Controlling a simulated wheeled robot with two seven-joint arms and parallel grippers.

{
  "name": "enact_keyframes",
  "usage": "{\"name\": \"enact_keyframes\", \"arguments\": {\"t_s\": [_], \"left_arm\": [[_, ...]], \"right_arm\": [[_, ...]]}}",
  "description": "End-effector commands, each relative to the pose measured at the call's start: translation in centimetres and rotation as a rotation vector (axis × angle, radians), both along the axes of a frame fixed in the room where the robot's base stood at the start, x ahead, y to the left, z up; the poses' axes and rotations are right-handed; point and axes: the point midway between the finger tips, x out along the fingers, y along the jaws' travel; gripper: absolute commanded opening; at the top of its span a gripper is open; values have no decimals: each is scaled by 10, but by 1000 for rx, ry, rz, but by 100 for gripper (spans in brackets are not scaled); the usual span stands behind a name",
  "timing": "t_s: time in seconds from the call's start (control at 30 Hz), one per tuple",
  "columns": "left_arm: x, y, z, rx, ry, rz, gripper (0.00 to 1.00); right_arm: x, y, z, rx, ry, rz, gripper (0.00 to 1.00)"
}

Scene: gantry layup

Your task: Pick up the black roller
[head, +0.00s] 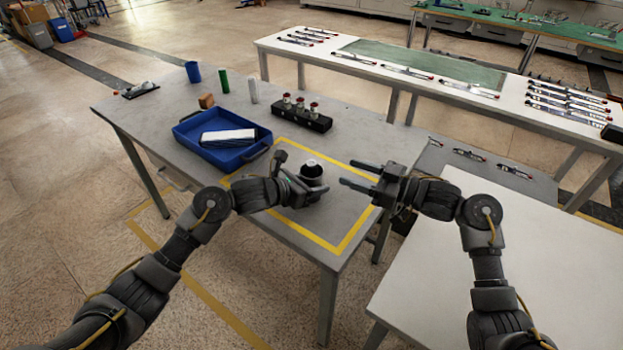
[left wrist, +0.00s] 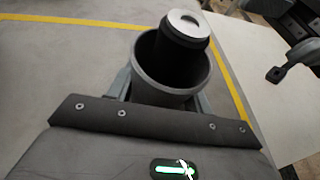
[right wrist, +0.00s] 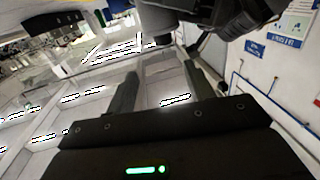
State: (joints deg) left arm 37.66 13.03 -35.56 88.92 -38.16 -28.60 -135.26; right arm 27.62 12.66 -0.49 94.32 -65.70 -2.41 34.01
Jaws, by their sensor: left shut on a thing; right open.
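A black roller (left wrist: 183,42) with a pale round end stands tilted inside a dark grey cup (left wrist: 145,75). In the head view the roller's pale top (head: 311,163) shows above the cup (head: 315,185). My left gripper (head: 296,170) is shut on the cup, one finger on each side, inside the yellow outline on the table. The roller's lower part is hidden in the cup. My right gripper (head: 347,173) is open and empty, to the right of the cup, fingers pointing toward it and apart from it.
On the grey table (head: 150,120) are a blue tray (head: 185,140) with a white block, a black rack (head: 300,120) with several red-topped items, a blue cup (head: 192,72), a green cylinder (head: 224,82) and a white one (head: 252,90). A white table (head: 480,290) is front right.

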Motion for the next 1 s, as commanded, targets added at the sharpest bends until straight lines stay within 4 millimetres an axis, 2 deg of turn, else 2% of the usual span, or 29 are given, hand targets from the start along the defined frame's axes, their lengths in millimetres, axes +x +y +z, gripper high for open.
{"name": "enact_keyframes", "arguments": {"t_s": [0.3, 0.63, 0.83, 1.0], "left_arm": [[0, 0, 0, 0, 0, -1, 29], [0, 0, 0, 1, 1, 0, 29], [0, 0, 0, 0, 0, -1, 29], [0, 0, 0, 0, 0, -1, 29]], "right_arm": [[23, 47, 0, 4, 3, 3, 53], [28, 61, -1, 2, 4, 2, 53], [35, 90, -4, 5, 4, 4, 53], [44, 104, -5, 1, 3, 2, 53]]}}
